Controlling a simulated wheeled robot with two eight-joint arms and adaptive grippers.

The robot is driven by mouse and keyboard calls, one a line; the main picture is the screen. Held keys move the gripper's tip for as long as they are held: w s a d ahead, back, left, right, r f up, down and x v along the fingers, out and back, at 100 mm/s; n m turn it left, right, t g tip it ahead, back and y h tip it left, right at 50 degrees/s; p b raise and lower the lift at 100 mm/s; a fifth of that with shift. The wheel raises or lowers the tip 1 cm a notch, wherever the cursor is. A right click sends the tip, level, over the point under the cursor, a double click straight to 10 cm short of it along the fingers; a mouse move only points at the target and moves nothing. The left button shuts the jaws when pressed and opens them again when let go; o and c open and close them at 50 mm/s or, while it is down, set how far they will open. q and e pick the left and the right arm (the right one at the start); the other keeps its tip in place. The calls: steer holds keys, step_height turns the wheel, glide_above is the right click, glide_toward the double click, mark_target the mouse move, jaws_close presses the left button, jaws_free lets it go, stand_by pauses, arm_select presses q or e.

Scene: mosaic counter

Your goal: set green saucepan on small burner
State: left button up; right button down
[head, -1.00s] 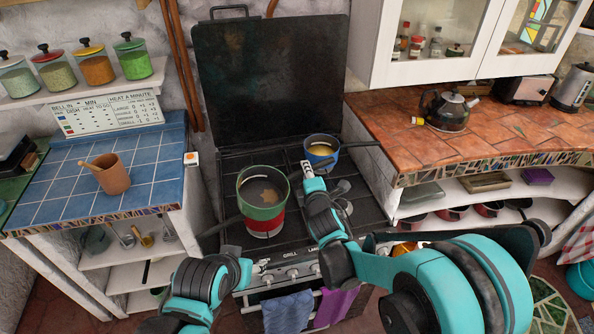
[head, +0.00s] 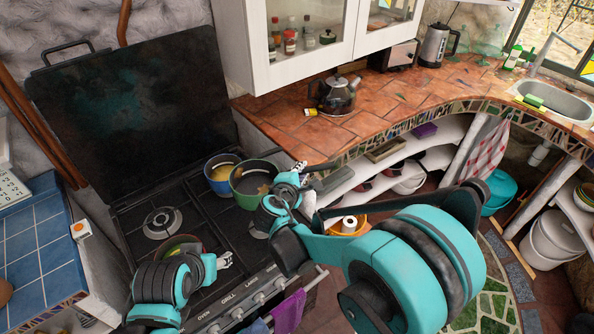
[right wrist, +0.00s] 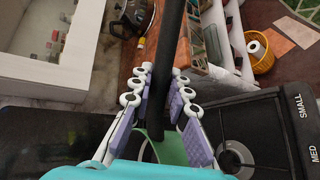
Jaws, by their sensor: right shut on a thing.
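The green saucepan (head: 238,185) is over the right part of the stove, just right of the blue saucepan, with a brownish patch inside. My right gripper (head: 299,170) is shut on its black handle; in the right wrist view the handle (right wrist: 164,100) runs between the fingers and part of the green pan (right wrist: 171,150) shows below. I cannot tell whether the pan's base touches the stove. A bare burner (right wrist: 236,158) shows beside it in the right wrist view. My left gripper (head: 224,261) is low over the stove front, its jaws unclear.
The blue saucepan (head: 221,186) stands at the back right of the stove. A red and green pan (head: 186,243) is partly hidden behind my left arm. The back left burner (head: 163,222) is bare. The tiled counter (head: 270,118) bounds the stove on the right.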

step_height(320, 180, down, 14)
steer(key=b, duration=1.1)
steer(key=shift+f, duration=0.25)
steer(key=shift+f+b, duration=0.3)
steer(key=shift+b, duration=0.05)
steer(key=c, duration=1.4)
jaws_free()
steer(key=shift+o, duration=0.2)
